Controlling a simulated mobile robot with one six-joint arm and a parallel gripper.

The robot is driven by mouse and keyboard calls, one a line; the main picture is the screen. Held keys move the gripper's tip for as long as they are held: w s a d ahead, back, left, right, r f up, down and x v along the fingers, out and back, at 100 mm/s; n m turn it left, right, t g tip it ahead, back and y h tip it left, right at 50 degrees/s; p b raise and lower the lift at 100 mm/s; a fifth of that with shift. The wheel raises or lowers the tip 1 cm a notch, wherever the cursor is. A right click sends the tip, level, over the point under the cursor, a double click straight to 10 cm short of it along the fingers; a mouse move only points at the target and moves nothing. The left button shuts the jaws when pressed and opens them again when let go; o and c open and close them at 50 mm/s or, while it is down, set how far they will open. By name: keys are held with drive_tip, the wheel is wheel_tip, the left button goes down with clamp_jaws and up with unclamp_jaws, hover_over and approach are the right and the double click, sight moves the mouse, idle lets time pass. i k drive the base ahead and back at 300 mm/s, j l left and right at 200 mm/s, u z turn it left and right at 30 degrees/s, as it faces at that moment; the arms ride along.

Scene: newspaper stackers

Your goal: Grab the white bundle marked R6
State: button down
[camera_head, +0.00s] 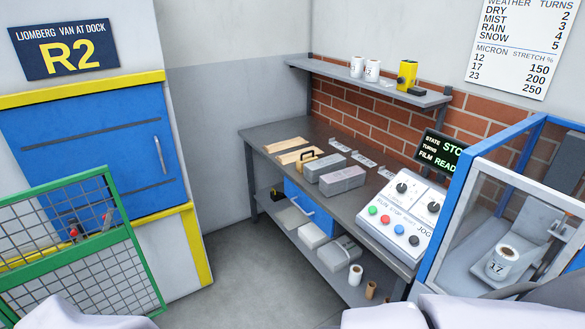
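I cannot read an R6 mark on any bundle. Two grey-white newspaper bundles lie on the workbench, a farther one (324,166) and a nearer one (342,180). On the shelf under the bench lie a flat pale bundle (293,217), a white block-like bundle (313,235) and a greyer strapped bundle (340,254). Small pale cards (362,158) lie behind the bench bundles, their print too small to read. My gripper is not in view; pale rounded parts, probably mine, show along the bottom edge.
The workbench (290,134) stands against a brick wall, with a button panel (405,214) at its near end. A blue-framed wrapping machine (450,205) is at the right. A green mesh gate (85,250) stands at the left before the blue R2 door (95,150). Floor between is clear.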

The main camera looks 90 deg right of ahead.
sight(313, 170)
drive_tip(key=z, duration=3.15)
drive_tip(key=i+j+z, duration=0.35)
drive_tip(key=i+j, duration=0.15)
drive_tip(key=i, duration=0.35)
drive_tip(key=i+j+z, duration=0.35)
drive_tip(key=i+j, duration=0.4)
drive_tip(key=i+j+z, duration=0.3)
drive_tip(key=i+j, duration=0.4)
drive_tip(key=j, duration=0.25)
